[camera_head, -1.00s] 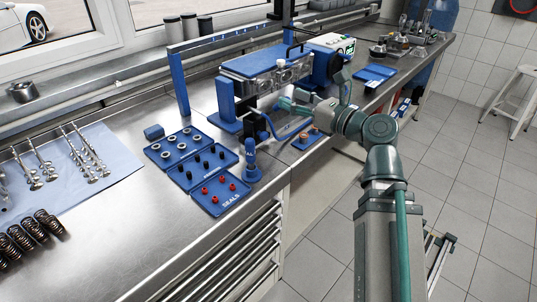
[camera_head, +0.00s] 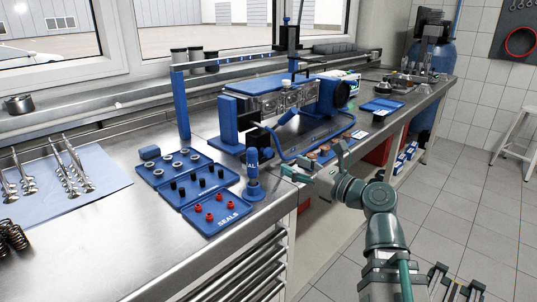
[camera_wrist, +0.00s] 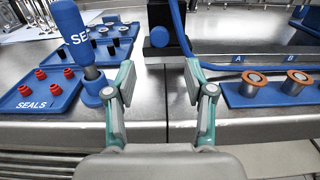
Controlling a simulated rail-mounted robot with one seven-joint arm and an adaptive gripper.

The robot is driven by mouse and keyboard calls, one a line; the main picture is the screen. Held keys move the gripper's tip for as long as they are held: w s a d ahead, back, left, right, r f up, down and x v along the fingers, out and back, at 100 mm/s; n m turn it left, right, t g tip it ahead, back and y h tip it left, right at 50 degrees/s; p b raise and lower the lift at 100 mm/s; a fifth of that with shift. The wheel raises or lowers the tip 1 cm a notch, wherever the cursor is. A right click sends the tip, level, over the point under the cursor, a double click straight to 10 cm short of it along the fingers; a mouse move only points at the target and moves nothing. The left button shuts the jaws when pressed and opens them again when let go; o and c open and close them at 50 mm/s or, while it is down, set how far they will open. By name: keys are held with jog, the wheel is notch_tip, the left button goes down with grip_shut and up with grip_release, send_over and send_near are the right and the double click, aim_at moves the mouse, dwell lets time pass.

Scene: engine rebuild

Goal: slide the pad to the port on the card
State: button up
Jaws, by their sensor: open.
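My gripper (camera_head: 308,162) is open and empty, at the bench's front edge beside the blue SEAL-marked tool. In the wrist view its two fingers (camera_wrist: 160,84) stand apart with bare steel between them. The cylinder head (camera_head: 288,98) is held in a blue stand (camera_head: 228,122) behind the gripper. A small white card (camera_head: 360,134) lies on the bench to the right of the stand. Its markings are too small to read. I cannot tell which part is the pad.
The SEAL tool (camera_head: 253,178) stands upright left of the gripper, by the seals tray (camera_head: 232,222). Valves and springs lie far left.

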aim_at(270, 155)
jog(key=p+x, duration=0.4)
jog(key=p, duration=0.1)
jog(key=shift+w+a+r, duration=0.2)
jog(key=shift+r, duration=0.1)
jog(key=p+x, duration=0.1)
jog(key=p, duration=0.5)
jog(key=shift+w+a+p, duration=0.25)
jog(key=shift+p, duration=0.05)
jog(key=p, duration=0.3)
jog(key=shift+w+a, duration=0.2)
jog(key=shift+a, duration=0.1)
jog(key=shift+f+p, duration=0.1)
jog(key=shift+p, duration=0.3)
jog(key=shift+f+x, duration=0.15)
jog(key=shift+x, duration=0.55)
jog(key=shift+f+x, duration=0.1)
jog(key=shift+x, duration=0.65)
grip_shut()
